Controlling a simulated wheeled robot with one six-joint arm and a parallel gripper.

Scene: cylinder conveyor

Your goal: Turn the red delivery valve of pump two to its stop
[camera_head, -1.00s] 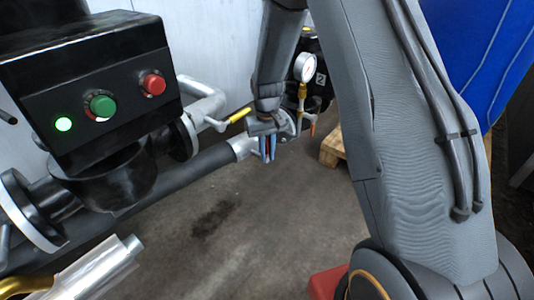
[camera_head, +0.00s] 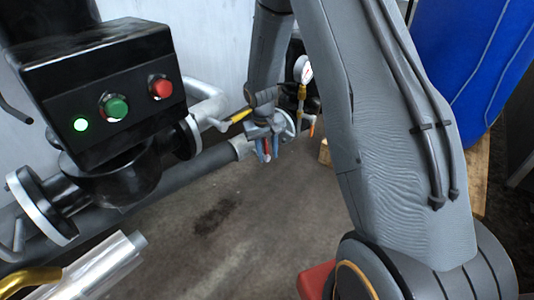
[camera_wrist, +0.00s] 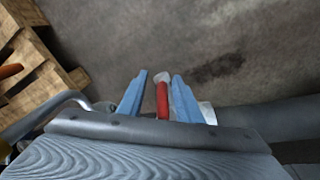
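A red valve handle (camera_wrist: 162,98) with a pale metal tip stands between the blue fingers of my gripper (camera_wrist: 160,82) in the wrist view. The fingers are open around it, with a gap on its left and a narrower one on its right. In the head view my gripper (camera_head: 266,154) is at the pipe fittings in the middle, and a bit of the red handle (camera_head: 267,147) shows between the fingers. Whether a finger touches the handle I cannot tell. The handle's pivot is hidden by my gripper.
A yellow-handled lever (camera_head: 241,115) lies close left of my wrist. A pressure gauge (camera_head: 302,67) and an orange handle (camera_head: 312,126) are just to the right. A black control box (camera_head: 95,70) with buttons stands at left. A wooden pallet (camera_wrist: 35,75) lies beyond; the floor (camera_head: 240,240) is clear.

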